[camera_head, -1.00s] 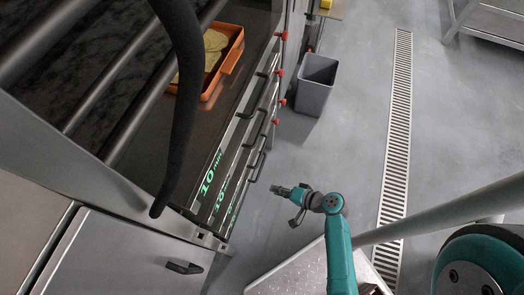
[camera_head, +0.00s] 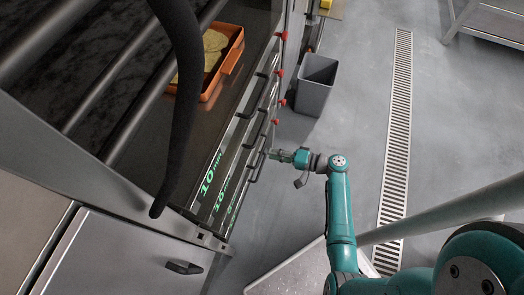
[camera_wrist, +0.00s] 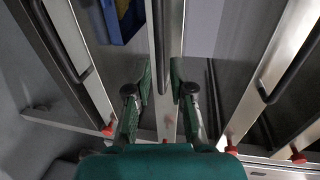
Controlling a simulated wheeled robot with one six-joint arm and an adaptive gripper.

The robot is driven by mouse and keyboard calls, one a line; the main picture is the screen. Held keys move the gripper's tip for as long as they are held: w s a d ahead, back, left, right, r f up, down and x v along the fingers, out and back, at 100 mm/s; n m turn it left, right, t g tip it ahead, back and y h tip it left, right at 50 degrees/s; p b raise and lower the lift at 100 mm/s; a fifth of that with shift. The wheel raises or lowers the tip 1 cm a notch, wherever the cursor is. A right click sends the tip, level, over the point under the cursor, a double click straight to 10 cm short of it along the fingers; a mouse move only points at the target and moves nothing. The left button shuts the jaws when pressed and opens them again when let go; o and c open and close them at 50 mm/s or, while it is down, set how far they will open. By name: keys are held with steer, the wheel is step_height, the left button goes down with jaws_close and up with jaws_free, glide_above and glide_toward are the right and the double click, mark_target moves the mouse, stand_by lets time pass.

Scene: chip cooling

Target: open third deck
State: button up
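The decks are stacked drawers with metal fronts and dark bar handles, at the left of the head view; green "10 min" labels mark them (camera_head: 210,175). My gripper (camera_head: 270,153) is at the deck fronts, close to the lowest visible handle (camera_head: 257,167). In the wrist view my gripper (camera_wrist: 160,82) is open, with one green finger on each side of a middle deck front. That front's dark handle (camera_wrist: 162,45) lies in the gap between the fingers; I cannot tell whether they touch it. Other handles show at left (camera_wrist: 60,40) and right (camera_wrist: 292,68). No deck looks pulled out.
An orange tray (camera_head: 234,66) with chips sits on the top deck. Red knobs (camera_head: 283,102) line the rack's far end. A grey bin (camera_head: 315,84) stands beyond. A floor drain (camera_head: 395,150) runs to the right, with open floor around it.

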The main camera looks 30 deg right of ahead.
mark_target(262, 151)
steer(key=shift+x, duration=2.75)
jaws_close()
